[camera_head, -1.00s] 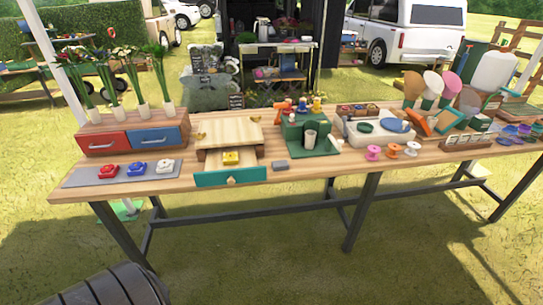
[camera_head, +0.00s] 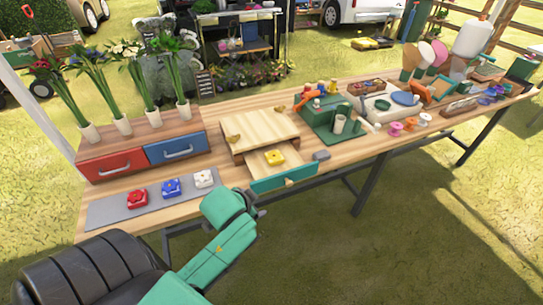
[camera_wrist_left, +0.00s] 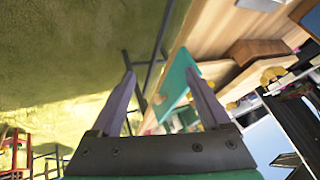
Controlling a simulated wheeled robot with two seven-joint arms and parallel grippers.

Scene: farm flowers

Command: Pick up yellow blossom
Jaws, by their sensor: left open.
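The yellow blossom (camera_head: 274,157) sits on a small yellow square block inside the open drawer of a low wooden box (camera_head: 259,127). The drawer's teal front (camera_head: 284,180) faces the table's front edge. My left gripper (camera_head: 244,196) is in front of the table edge, left of and nearer than the drawer, apart from the blossom. In the left wrist view its two fingers (camera_wrist_left: 160,76) are spread with nothing between them, and the teal drawer front (camera_wrist_left: 176,82) shows beyond. I cannot make out the blossom there. My right gripper is not in view.
Red, blue and white blossoms on blocks lie on a grey mat (camera_head: 105,208) at left. Behind is a chest with red (camera_head: 110,164) and blue (camera_head: 177,149) drawers and several potted flowers. A grey block (camera_head: 321,155) sits right of the drawer; a green stand (camera_head: 325,117) is farther right.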

